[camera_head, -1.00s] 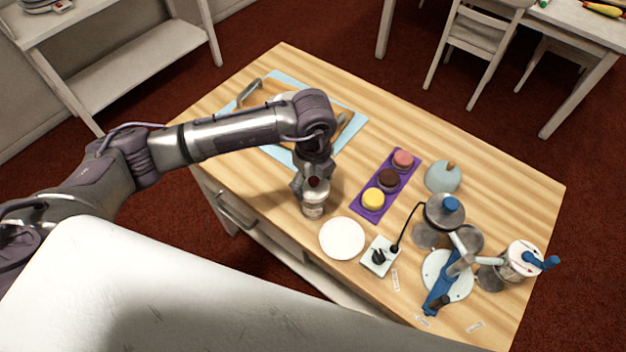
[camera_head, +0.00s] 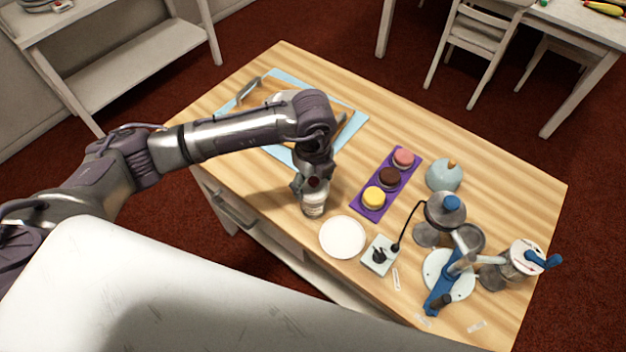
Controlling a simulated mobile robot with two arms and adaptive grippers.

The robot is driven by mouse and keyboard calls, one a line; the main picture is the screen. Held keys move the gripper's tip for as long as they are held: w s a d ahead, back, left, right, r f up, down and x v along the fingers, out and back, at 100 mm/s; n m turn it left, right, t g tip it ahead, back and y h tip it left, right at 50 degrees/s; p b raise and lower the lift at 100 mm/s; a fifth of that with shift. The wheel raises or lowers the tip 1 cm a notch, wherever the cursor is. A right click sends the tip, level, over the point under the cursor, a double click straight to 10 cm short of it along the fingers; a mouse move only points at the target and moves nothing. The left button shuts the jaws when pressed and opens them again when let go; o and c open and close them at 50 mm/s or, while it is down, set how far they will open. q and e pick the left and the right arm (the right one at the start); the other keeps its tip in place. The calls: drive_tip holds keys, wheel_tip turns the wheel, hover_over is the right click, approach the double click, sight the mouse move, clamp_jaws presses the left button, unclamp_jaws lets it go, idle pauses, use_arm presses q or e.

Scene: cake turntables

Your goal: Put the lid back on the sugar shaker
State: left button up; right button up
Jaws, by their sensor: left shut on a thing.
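The sugar shaker (camera_head: 313,208) is a small clear and whitish jar standing upright on the wooden table, near its front edge. My left gripper (camera_head: 314,184) is directly above it, pointing down, with its fingers at the shaker's top. It is shut on a small dark reddish thing that looks like the lid, mostly hidden by the fingers. I cannot tell whether the lid sits fully on the jar. My right gripper is not in view.
A white plate (camera_head: 342,237) lies close to the right of the shaker. A purple tray (camera_head: 367,212) with small cakes, a switch box (camera_head: 380,256), a pale blue dome (camera_head: 444,176) and a turntable device (camera_head: 447,274) stand further right. A blue mat (camera_head: 352,123) with a board lies behind my arm.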

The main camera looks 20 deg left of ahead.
use_arm(q)
drive_tip(key=shift+f+b, duration=0.35)
drive_tip(key=shift+b, duration=0.05)
idle(0.9)
idle(0.3)
drive_tip(key=o, duration=0.8)
drive_tip(key=shift+r, duration=0.2)
drive_tip(key=shift+r+p, duration=2.45)
drive_tip(key=shift+r, duration=0.85)
clamp_jaws()
